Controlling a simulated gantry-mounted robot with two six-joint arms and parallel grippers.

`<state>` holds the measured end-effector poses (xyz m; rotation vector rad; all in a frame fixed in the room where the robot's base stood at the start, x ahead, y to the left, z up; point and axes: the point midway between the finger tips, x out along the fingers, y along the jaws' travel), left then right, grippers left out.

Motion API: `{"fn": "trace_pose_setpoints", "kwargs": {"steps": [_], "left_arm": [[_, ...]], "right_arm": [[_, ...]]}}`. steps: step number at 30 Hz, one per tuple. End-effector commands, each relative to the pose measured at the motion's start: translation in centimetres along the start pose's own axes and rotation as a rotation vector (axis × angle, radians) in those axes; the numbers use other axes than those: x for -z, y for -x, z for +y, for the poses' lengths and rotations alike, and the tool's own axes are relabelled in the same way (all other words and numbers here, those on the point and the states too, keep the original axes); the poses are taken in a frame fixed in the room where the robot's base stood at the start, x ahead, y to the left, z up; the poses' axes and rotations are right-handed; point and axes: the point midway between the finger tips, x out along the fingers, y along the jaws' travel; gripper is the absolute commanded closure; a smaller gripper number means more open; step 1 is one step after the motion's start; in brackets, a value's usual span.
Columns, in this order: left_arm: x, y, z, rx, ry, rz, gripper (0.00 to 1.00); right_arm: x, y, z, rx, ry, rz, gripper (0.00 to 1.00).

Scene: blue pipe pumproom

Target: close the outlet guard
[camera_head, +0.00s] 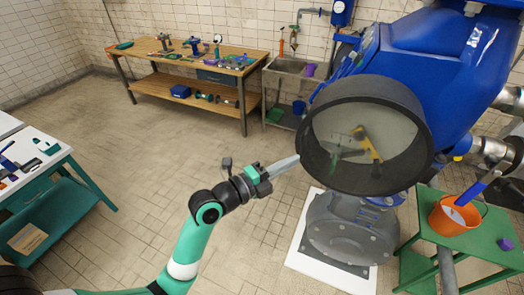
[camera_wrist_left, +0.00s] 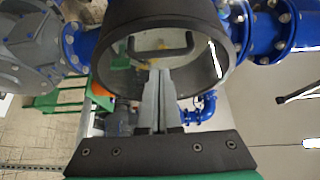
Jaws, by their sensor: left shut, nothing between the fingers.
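The outlet is a wide dark ring (camera_head: 312,165) on the front of the blue pump (camera_head: 420,50). A pale round face, which looks like the guard (camera_head: 395,130), shows inside the rim; I cannot tell how far open it stands. A yellow and green shape shows in or through it. My left gripper (camera_head: 297,160) is shut and empty, its tips at the ring's left edge. In the left wrist view, the shut fingers (camera_wrist_left: 158,75) point into the lower part of the ring (camera_wrist_left: 232,30), below a dark U-shaped handle (camera_wrist_left: 160,52). Contact is unclear. My right gripper is not in view.
A grey flanged pipe (camera_head: 345,235) stands on a white base below the outlet. A green stool (camera_head: 480,245) with an orange bucket (camera_head: 455,215) is at right. A wooden workbench (camera_head: 190,60) and sink (camera_head: 290,75) are behind. Open tiled floor lies left of the pump.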

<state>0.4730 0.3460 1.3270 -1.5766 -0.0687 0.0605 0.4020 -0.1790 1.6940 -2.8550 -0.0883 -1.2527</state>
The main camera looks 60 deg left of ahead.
Motion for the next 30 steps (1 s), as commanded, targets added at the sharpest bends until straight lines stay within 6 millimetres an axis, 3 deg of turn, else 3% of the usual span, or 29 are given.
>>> {"fn": "trace_pose_setpoints", "kwargs": {"steps": [3,12,26,30], "left_arm": [[-2.9,1.4,0.2,0.003,0.0,-0.007,1.0],[-8.2,3.8,-0.7,0.0,0.003,0.001,1.0],[-8.9,4.1,-0.3,0.005,0.001,0.006,1.0],[-7.8,3.6,-0.8,0.006,0.0,0.03,1.0]], "right_arm": [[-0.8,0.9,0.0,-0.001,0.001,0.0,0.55],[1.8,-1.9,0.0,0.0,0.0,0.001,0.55],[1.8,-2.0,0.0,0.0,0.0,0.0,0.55],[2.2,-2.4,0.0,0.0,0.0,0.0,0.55]]}}
